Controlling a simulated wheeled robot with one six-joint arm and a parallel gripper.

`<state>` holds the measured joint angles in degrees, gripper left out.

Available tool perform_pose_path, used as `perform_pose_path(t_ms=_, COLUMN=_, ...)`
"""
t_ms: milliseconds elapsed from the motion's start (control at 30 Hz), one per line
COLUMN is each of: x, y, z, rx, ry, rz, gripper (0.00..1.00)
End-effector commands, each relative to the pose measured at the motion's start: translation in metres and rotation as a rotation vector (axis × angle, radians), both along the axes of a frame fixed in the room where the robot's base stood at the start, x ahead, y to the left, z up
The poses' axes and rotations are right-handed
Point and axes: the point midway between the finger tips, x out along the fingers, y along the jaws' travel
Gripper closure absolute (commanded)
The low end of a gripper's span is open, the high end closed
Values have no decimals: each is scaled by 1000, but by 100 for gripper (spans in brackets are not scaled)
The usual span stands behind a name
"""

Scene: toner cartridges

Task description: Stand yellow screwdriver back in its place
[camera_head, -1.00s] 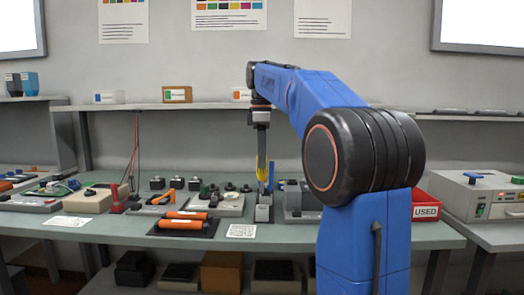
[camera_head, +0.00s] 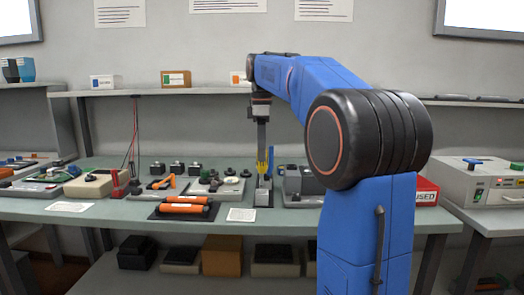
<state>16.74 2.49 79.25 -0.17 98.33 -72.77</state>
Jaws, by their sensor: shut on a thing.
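The yellow screwdriver (camera_head: 262,166) is upright in my gripper (camera_head: 262,150). My gripper points straight down and is shut on the screwdriver's upper part. Below it on the bench stands a small grey block-like holder (camera_head: 263,197). The screwdriver's lower end is at or just above this block; I cannot tell whether it is inside it. A blue upright thing (camera_head: 271,160) shows just right of the screwdriver, close to it.
Left of the block are a grey tray with dark parts (camera_head: 229,190), orange rollers on a black mat (camera_head: 157,215) and a white card (camera_head: 241,215). A grey device (camera_head: 300,186) stands close on the right. A red USED bin (camera_head: 427,192) is partly behind my arm.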

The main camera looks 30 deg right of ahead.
Motion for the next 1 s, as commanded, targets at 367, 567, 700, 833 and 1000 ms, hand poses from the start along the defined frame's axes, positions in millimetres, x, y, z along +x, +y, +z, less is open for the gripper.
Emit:
perform_pose_path(t_ms=367, x=0, y=0, z=-5, rx=1, ry=1, rz=0, gripper=100)
perform_pose_path(t_ms=567, x=0, y=0, z=-10, rx=0, ry=0, rz=0, gripper=100)
perform_pose_path(t_ms=700, x=0, y=0, z=-14, rx=0, ry=0, rz=0, gripper=100)
perform_pose_path(t_ms=833, x=0, y=0, z=-17, rx=1, ry=1, rz=0, gripper=100)
perform_pose_path(t_ms=1000, x=0, y=0, z=-21, rx=1, ry=1, rz=0, gripper=100)
